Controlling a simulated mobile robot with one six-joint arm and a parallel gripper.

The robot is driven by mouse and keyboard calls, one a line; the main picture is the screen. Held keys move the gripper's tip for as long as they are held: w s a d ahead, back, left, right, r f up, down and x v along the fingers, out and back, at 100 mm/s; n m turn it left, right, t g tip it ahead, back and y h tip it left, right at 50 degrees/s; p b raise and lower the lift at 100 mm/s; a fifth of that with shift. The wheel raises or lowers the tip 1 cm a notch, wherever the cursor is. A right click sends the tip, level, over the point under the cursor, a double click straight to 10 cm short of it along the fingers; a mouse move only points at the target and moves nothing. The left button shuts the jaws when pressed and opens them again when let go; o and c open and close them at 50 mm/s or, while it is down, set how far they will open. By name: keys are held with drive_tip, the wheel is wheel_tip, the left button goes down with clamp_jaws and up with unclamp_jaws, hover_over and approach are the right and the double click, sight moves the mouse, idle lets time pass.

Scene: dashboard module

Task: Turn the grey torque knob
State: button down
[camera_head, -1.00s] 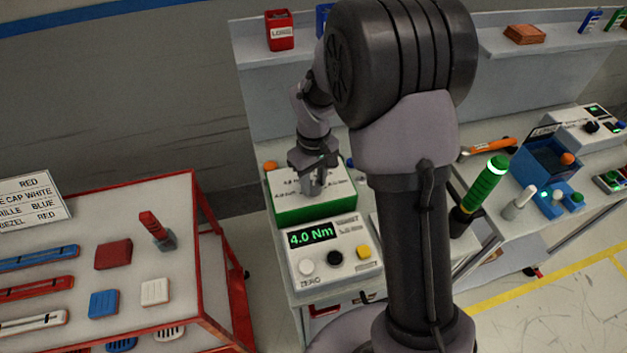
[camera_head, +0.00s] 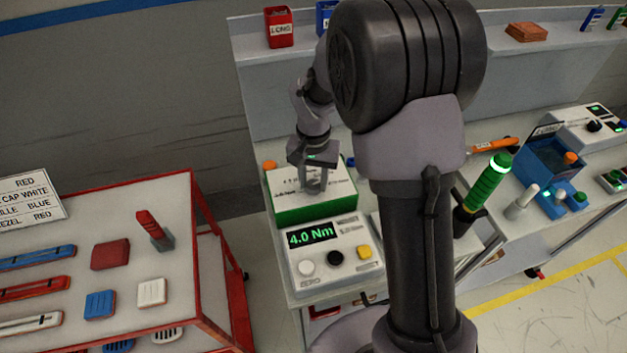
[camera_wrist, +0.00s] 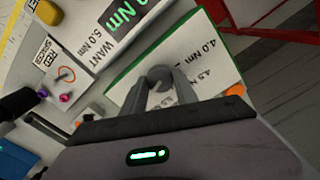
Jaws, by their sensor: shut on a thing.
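The grey torque knob (camera_wrist: 160,76) sits on the white top of a green-sided box (camera_head: 315,209). My gripper (camera_wrist: 160,90) is over this box with its two fingers shut on the knob, one on each side. In the head view my gripper (camera_head: 314,185) hides most of the knob. The box top carries printed labels, and "4.0 Nm" and "4.5" can be read in the wrist view. A white meter (camera_head: 345,268) in front of the box shows "4.0 Nm" in green. The wrist view also shows "WANT 5.0 Nm" printed beside the display.
The meter has white, black and yellow (camera_head: 364,252) buttons. A green-handled tool (camera_head: 485,185) stands to the right of my arm. A red-edged table (camera_head: 120,215) with several coloured parts is at left.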

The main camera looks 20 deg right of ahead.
sight(313, 184)
drive_tip(key=shift+m, duration=0.6)
drive_tip(key=c, duration=0.9)
unclamp_jaws()
drive_tip(key=shift+c, duration=0.2)
wheel_tip(313, 184, up, 18)
drive_tip(key=p, duration=0.5)
drive_tip(key=shift+f, duration=0.2)
